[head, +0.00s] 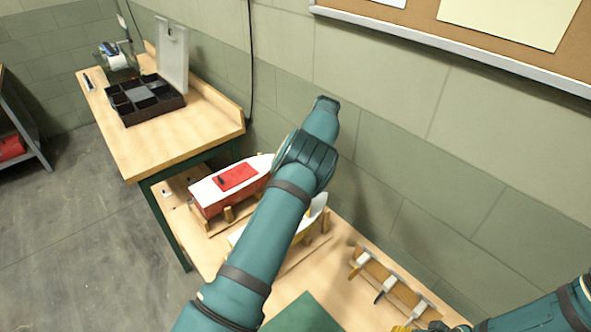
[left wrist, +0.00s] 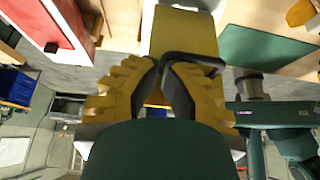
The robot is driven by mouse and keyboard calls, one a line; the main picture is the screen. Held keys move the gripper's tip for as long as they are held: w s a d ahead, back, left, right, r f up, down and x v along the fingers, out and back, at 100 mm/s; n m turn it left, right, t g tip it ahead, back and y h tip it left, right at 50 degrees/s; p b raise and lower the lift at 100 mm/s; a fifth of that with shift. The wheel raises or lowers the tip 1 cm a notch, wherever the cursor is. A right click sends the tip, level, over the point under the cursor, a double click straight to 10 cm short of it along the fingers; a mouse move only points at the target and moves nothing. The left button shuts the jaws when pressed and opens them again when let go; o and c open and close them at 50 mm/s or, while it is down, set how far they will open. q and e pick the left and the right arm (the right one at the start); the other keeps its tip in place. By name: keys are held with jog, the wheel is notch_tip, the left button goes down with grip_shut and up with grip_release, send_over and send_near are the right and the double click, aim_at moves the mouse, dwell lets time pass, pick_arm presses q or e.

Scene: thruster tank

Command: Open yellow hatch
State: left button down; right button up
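In the left wrist view, the yellow hatch (left wrist: 182,32) is ahead of my left gripper, with a black bar handle (left wrist: 207,60) on its near side. My left gripper (left wrist: 165,68) has its dark fingertips closed together on one end of this handle. I cannot tell whether the hatch is raised. In the head view, my left arm covers the gripper, the hatch and most of the white-and-yellow boat (head: 316,212).
A red-and-white boat (head: 212,197) with a red hatch (head: 237,177) stands left of my left arm. A rack of tools (head: 388,278) and a green mat (head: 302,315) lie on the bench. A higher table (head: 170,140) holds a black divided box (head: 122,108). The wall rises close behind the bench.

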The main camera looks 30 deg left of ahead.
dwell(0.5)
pick_arm(q)
notch_tip(320, 180, up, 10)
dwell(0.5)
